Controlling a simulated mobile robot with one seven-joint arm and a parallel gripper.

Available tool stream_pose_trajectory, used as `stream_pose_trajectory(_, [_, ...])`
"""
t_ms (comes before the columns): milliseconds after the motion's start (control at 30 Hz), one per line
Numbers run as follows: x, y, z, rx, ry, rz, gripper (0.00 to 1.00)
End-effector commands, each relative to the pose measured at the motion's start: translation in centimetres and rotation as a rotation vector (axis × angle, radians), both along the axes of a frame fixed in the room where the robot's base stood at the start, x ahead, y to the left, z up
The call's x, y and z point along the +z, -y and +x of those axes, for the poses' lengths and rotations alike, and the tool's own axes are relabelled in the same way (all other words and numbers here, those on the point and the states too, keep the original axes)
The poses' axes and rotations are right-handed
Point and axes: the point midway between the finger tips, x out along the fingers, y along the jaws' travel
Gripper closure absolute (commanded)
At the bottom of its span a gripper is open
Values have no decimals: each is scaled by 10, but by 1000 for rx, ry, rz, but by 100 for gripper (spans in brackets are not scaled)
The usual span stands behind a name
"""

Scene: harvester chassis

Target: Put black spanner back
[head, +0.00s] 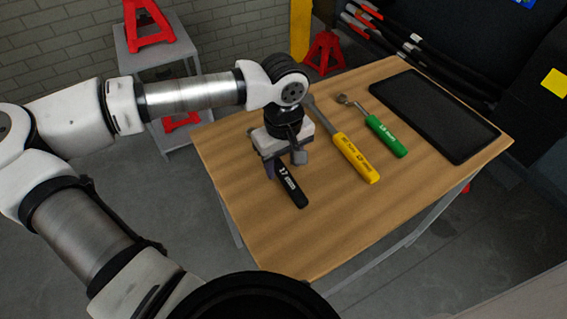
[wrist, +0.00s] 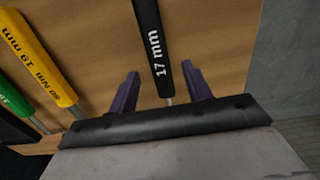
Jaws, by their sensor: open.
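The black spanner (head: 290,187), its handle marked 17, lies on the wooden table near its left edge. My gripper (head: 283,165) is above it, and hides the spanner's far part in the head view. In the wrist view the black handle (wrist: 154,45) marked "17 mm" runs up between the two purple fingers. My gripper (wrist: 162,88) is open, with one finger on each side of the spanner and visible gaps to both. Whether the fingers reach down to handle height is hard to tell.
A yellow-handled spanner (head: 355,157) and a green-handled one (head: 386,136) lie to the right on the table (head: 330,225). A black tray (head: 435,114) lies at the table's right. A grey stand with a red jack (head: 146,25) is behind. The table's front is clear.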

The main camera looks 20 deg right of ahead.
Motion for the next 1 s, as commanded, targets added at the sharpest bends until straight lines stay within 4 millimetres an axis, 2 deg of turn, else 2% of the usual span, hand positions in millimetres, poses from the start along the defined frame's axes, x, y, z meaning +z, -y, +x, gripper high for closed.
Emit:
stream_pose_trajectory(400, [90,0,1,2,3,1,51])
stream_pose_trajectory(500, [107,0,1,1,2,1,51])
stream_pose_trajectory(700, [126,0,1,0,1,1,51])
stream_pose_trajectory(1000, [128,0,1,0,0,1,51])
